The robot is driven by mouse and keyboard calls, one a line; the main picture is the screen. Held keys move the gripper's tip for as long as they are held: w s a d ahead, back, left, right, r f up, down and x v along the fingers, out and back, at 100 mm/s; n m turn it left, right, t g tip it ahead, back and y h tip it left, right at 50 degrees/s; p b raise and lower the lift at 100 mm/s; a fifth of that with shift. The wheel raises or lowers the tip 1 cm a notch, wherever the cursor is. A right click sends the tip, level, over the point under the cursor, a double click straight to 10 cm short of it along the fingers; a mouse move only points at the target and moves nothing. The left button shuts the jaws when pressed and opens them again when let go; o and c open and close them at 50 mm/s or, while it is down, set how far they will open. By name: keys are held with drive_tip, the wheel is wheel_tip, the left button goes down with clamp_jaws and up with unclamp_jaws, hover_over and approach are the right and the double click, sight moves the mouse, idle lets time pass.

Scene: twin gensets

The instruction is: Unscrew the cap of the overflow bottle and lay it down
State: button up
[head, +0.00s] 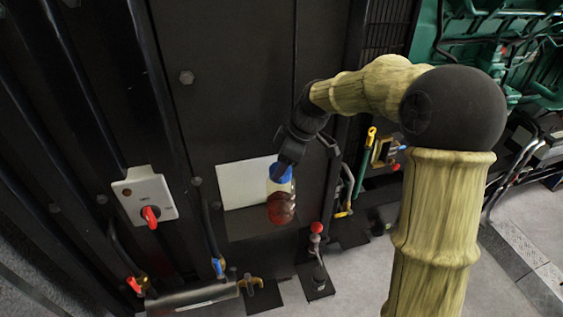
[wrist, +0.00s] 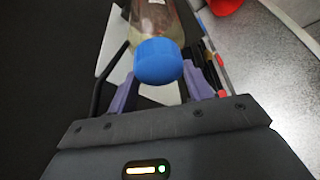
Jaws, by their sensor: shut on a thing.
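The overflow bottle (head: 281,205) is clear with dark red liquid in its lower part. It stands upright in front of a white panel in the head view. Its blue cap (head: 281,172) is on top at the bottle's mouth. In the wrist view the cap (wrist: 158,61) is large and central, with the bottle's clear body (wrist: 155,20) behind it. My gripper (head: 286,165) reaches the cap from above. Its two purple fingers (wrist: 160,88) lie on either side of the cap and are shut on it. I cannot tell whether the cap is still threaded on.
A white panel (head: 235,185) is behind the bottle. A grey switch box (head: 145,195) with a red knob is at left. A red-knobbed lever (head: 316,228) stands just right of the bottle. Yellow-handled parts (head: 372,134) are farther right. Grey floor (head: 375,275) is open in front.

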drive_tip(key=shift+w+r+n+g+p, duration=0.1)
drive_tip(key=shift+r+n+g+p, duration=0.1)
drive_tip(key=shift+n+p, duration=0.3)
drive_tip(key=shift+w+r+n+g+p, duration=0.15)
drive_tip(key=shift+n+g+p, duration=0.1)
drive_tip(key=shift+n, duration=0.45)
drive_tip(key=shift+s+f+n, duration=0.1)
drive_tip(key=shift+f+n, duration=0.1)
drive_tip(key=shift+n, duration=0.3)
drive_tip(key=o, duration=1)
drive_tip(key=shift+s, duration=0.1)
drive_tip(key=shift+f, duration=0.1)
drive_tip(key=shift+c, duration=0.3)
drive_tip(key=shift+f+m+t+b, duration=0.25)
drive_tip(key=shift+m+b, duration=0.5)
drive_tip(key=shift+m, duration=0.15)
drive_tip(key=shift+s+r+m+t, duration=0.15)
drive_tip(key=shift+m+t, duration=0.15)
drive_tip(key=shift+m, duration=0.5)
